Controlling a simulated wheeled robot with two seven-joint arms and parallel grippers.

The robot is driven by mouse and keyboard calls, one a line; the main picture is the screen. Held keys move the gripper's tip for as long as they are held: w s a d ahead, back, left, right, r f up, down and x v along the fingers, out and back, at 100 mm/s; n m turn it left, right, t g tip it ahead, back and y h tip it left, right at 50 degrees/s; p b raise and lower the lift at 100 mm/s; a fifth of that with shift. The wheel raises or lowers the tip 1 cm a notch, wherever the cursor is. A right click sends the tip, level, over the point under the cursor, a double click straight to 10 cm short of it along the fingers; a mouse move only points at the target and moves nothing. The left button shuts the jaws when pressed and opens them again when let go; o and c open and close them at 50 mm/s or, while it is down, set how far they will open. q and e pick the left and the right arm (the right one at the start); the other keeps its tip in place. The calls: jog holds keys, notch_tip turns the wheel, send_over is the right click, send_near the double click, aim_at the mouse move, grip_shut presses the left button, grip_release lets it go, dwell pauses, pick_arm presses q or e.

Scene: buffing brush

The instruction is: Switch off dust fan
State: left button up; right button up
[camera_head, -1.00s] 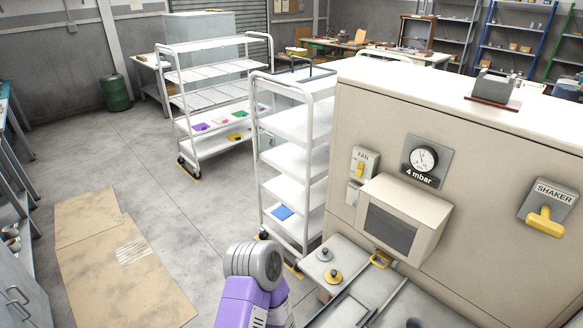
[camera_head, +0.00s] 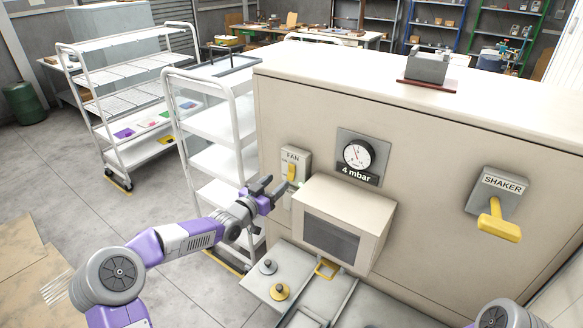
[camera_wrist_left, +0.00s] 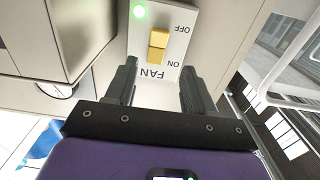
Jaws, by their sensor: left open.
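The fan switch is a yellow lever (camera_head: 291,172) on a grey plate marked FAN (camera_head: 293,157), on the front of the beige cabinet. In the left wrist view the lever (camera_wrist_left: 158,42) shows close up, with the plate's lettering upside down, OFF above ON in the picture. A green lamp (camera_wrist_left: 139,11) is lit on the plate. I cannot tell surely which way the lever is set. My left gripper (camera_head: 273,188) is open and empty, just below the FAN plate. In the wrist view its fingers (camera_wrist_left: 158,72) point at the plate, apart from the lever. My right gripper is out of view.
A pressure gauge (camera_head: 357,154) and a protruding box with a dark window (camera_head: 333,238) are right of the switch. A yellow SHAKER handle (camera_head: 497,222) is farther right. A white shelf trolley (camera_head: 215,125) stands close on the left.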

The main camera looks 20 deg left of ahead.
aim_at(291, 170)
pick_arm(q)
jog(key=x, duration=0.4)
jog(key=shift+w+d+r, duration=0.15)
jog(key=shift+d+r, duration=0.1)
jog(key=shift+d, duration=0.05)
jog(key=shift+w+d+r, duration=0.1)
jog(key=shift+w+d, duration=0.1)
jog(key=shift+w, duration=0.3)
jog(key=shift+w+d, duration=0.1)
jog(key=shift+w, duration=0.15)
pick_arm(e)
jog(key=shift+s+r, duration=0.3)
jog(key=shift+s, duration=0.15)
